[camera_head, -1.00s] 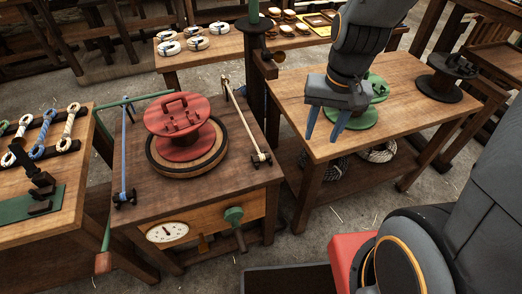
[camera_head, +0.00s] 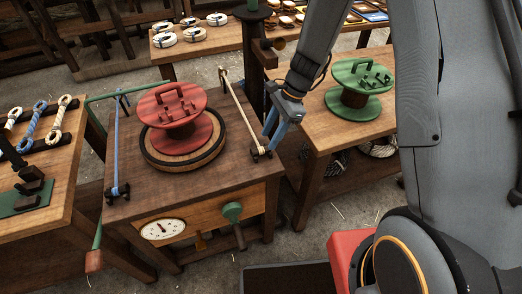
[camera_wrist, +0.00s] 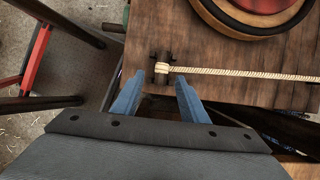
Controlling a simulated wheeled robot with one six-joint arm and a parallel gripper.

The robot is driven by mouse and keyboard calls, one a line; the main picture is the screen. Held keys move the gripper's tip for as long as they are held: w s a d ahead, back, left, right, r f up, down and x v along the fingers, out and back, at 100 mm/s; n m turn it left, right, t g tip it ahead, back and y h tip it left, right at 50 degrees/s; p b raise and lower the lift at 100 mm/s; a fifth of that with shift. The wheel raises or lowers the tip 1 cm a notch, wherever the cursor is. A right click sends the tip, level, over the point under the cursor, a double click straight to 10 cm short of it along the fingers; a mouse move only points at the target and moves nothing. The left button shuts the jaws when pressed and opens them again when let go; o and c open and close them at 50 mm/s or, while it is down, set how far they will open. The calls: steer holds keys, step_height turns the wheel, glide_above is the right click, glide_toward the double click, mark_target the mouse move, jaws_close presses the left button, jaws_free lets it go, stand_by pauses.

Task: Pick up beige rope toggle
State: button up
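The beige rope (camera_head: 239,110) runs along the right side of the brown wooden bench and ends at a dark toggle fitting (camera_head: 259,152) near its front right corner. In the wrist view the beige rope (camera_wrist: 240,73) runs to the right from the dark upright fitting (camera_wrist: 162,57), with a pale wrap around it. My gripper (camera_head: 270,141) has blue fingers and is beside this rope end. In the wrist view my gripper (camera_wrist: 159,77) is open, its fingertips apart on either side of the fitting's near end. Nothing is held. Whether the fingertips touch anything cannot be told.
A red spool (camera_head: 180,116) stands on a round wooden base left of the rope. A blue rope (camera_head: 117,150) runs along the bench's left side. A dark post (camera_head: 256,65) stands behind the gripper. A green spool (camera_head: 358,87) stands on the right table.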

mark_target(262, 148)
steer(key=shift+p+x, duration=0.65)
steer(key=shift+x, duration=1.8)
steer(key=shift+w+a, duration=0.1)
steer(key=shift+a, duration=0.05)
jaws_close()
steer(key=shift+r, duration=0.1)
